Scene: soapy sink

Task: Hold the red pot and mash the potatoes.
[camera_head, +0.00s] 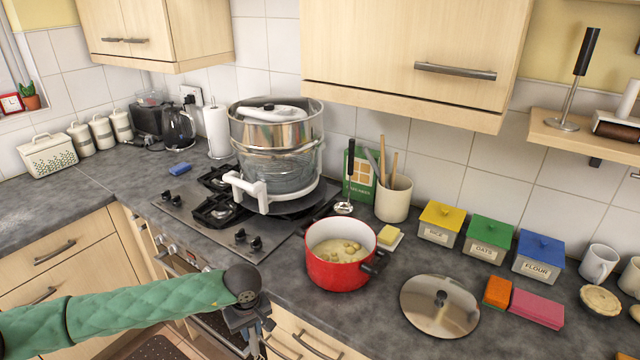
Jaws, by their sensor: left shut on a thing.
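The red pot (341,270) stands upright on the dark counter, right of the hob, with pale potato pieces (338,249) in yellowish liquid inside. A dark handle (375,266) sticks out at its right. A utensil with a black handle and shiny metal head (344,208) is upright behind the pot; I cannot tell if it is a masher. My left gripper (250,335) is low in front of the counter, left of and below the pot, apart from it. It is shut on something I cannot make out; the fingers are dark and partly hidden. My right gripper is not in view.
A large steel steamer (275,145) stands on the hob (205,215). A metal lid (440,304) lies right of the pot, near orange and pink sponges (536,308). A utensil crock (393,202) and yellow, green and blue canisters (540,256) line the back.

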